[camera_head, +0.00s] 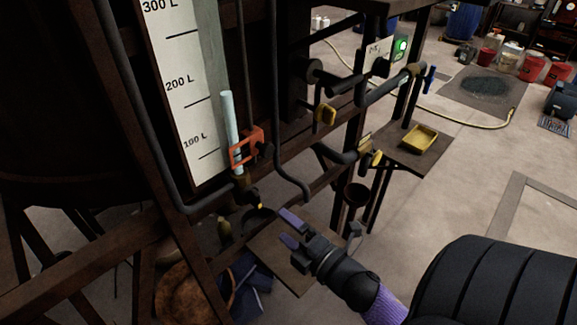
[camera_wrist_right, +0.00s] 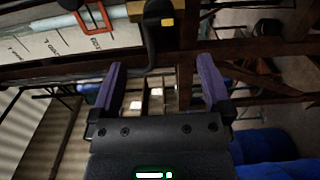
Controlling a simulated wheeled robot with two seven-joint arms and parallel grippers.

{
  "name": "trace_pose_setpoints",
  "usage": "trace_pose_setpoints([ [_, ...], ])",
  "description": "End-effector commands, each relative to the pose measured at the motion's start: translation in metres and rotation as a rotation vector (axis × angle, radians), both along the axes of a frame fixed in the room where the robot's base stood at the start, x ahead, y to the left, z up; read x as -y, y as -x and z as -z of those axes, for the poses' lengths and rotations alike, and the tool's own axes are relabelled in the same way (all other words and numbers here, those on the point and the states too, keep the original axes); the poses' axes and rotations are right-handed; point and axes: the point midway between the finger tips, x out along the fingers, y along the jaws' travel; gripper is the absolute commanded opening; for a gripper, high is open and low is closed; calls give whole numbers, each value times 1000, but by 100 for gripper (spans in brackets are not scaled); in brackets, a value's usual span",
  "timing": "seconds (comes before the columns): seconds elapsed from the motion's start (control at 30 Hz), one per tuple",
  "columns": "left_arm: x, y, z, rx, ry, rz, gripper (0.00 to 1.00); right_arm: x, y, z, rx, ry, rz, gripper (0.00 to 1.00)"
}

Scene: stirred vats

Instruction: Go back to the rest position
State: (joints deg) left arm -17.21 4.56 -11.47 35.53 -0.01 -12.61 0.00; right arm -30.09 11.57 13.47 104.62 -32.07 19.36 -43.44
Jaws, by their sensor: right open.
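My right gripper (camera_head: 287,229) is in the lower middle of the head view, in front of the vat's dark frame. Its two purple fingers are apart with nothing between them. In the right wrist view the gripper (camera_wrist_right: 162,85) also shows open and empty, with the frame and pipes beyond it. My left gripper is not in view.
A level scale (camera_head: 190,90) with a pale tube (camera_head: 229,130) and an orange bracket (camera_head: 246,148) stands left of the gripper. A yellow tray (camera_head: 420,139) sits on a small shelf. Open floor (camera_head: 460,190) lies to the right.

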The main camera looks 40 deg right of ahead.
Motion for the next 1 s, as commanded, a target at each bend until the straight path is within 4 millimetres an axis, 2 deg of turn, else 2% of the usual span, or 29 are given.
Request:
trace_pose_setpoints([
  [0.33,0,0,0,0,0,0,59,1,-2,0,-17,-37,26,100],
  [0.43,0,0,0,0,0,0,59,3,-5,3,-123,-230,166,100],
  [0.5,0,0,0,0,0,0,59,-1,-1,12,-247,-442,304,100],
  [0.6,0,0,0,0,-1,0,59,-15,14,26,-429,-702,472,100],
  [0.7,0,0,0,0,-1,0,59,-34,35,36,-594,-885,600,100],
  [0.87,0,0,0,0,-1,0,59,-68,73,43,-845,-1084,769,100],
  [1.0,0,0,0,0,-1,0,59,-96,111,40,-1057,-1182,903,100],
])
